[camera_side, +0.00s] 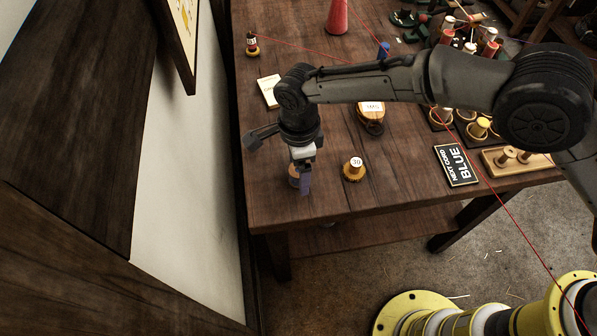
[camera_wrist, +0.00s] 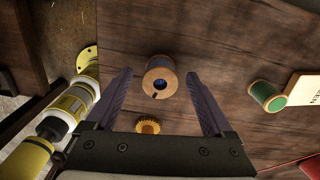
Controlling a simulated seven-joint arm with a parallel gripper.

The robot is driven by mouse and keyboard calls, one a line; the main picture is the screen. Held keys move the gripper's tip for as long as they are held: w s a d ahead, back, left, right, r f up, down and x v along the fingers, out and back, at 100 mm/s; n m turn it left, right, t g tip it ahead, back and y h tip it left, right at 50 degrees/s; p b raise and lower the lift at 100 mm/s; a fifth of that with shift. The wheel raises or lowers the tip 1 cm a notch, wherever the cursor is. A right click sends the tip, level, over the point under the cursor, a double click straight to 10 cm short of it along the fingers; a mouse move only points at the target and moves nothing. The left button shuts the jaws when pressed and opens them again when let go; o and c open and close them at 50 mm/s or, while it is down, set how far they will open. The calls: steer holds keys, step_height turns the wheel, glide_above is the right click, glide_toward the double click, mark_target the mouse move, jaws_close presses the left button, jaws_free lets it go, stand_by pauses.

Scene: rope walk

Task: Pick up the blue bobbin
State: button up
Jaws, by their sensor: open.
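A wooden-flanged bobbin (camera_wrist: 160,68) stands on the table in the wrist view, seen from above, with blue showing at its centre. My gripper (camera_wrist: 159,77) is open, with one purple-blue finger on each side of the bobbin and a visible gap to each. In the side view my gripper (camera_side: 303,181) points down near the table's left front part. The bobbin (camera_side: 292,171) there is mostly hidden behind a finger. A dark card (camera_side: 457,165) reads "NEXT CORD BLUE".
A green bobbin (camera_wrist: 265,94) lies beside a card in the wrist view. A red cone (camera_side: 337,16) stands at the back. Bobbin trays (camera_side: 515,168) and a thin red cord lie to the right.

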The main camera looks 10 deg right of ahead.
steer(key=shift+f, duration=0.4)
steer(key=shift+c, duration=0.2)
jaws_close()
steer(key=shift+r, duration=0.1)
